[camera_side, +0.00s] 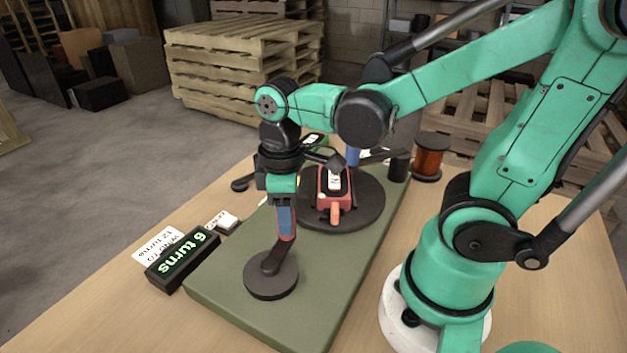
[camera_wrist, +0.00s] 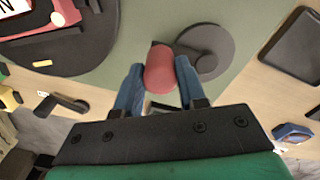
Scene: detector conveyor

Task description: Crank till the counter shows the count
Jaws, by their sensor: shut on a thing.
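The crank has a dark round base (camera_side: 271,276) at the near end of the green plate (camera_side: 215,285), with a short arm and a red handle (camera_side: 288,239). My gripper (camera_side: 286,225) points down with its blue fingers shut on the handle, hiding much of it in the side view. In the wrist view the red handle (camera_wrist: 159,68) sits between the fingers (camera_wrist: 158,88), beside the dark crank disc (camera_wrist: 205,50). The black counter (camera_side: 182,260) shows "6 turns" in green. A white card (camera_side: 160,247) behind it reads "WIND TO 12 turns".
A dark turntable (camera_side: 370,205) carries a red device (camera_side: 325,185) behind my gripper. A copper-coloured spool (camera_side: 430,158) stands at the back right. The wooden table (camera_side: 110,310) is clear at the front left.

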